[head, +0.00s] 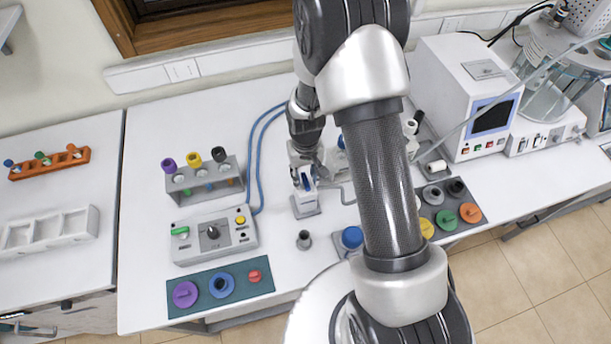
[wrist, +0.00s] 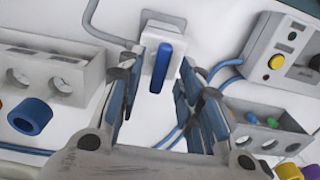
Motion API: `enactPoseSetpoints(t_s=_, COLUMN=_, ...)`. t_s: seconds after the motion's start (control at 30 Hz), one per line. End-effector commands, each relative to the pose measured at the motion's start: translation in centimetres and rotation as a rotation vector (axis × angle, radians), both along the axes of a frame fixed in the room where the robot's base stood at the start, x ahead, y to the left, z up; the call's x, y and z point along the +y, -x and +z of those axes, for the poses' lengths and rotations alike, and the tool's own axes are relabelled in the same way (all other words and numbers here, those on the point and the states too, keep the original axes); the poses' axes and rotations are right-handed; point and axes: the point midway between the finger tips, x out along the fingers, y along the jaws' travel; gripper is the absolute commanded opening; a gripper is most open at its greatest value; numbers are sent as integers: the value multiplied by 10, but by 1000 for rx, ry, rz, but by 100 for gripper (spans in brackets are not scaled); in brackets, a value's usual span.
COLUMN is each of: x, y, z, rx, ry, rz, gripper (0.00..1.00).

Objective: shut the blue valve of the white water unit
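The white water unit (head: 305,207) stands on the white table near the middle of the head view, with its blue valve (head: 308,182) on top. My gripper (head: 303,166) is above and beside it and partly covers it. In the wrist view the blue valve is an upright-looking blue lever (wrist: 161,68) on the white unit (wrist: 158,32). My gripper (wrist: 160,82) is open there, with one finger on each side of the lever and gaps showing between. I cannot tell how far the lever reaches in between the fingers.
A blue-capped container (head: 352,239) and a small grey part (head: 304,240) are in front. A white analyser (head: 465,90) stands at the right.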

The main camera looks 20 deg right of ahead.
Motion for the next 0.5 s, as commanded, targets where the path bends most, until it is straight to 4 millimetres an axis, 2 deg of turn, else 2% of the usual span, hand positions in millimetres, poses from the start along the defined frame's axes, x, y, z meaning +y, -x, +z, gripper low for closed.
enactPoseSetpoints(t_s=0.37, x=0, y=0, z=-6, rx=-1, ry=0, rz=0, gripper=33)
enactPoseSetpoints(t_s=0.5, x=0, y=0, z=-6, rx=-1, ry=0, rz=0, gripper=24)
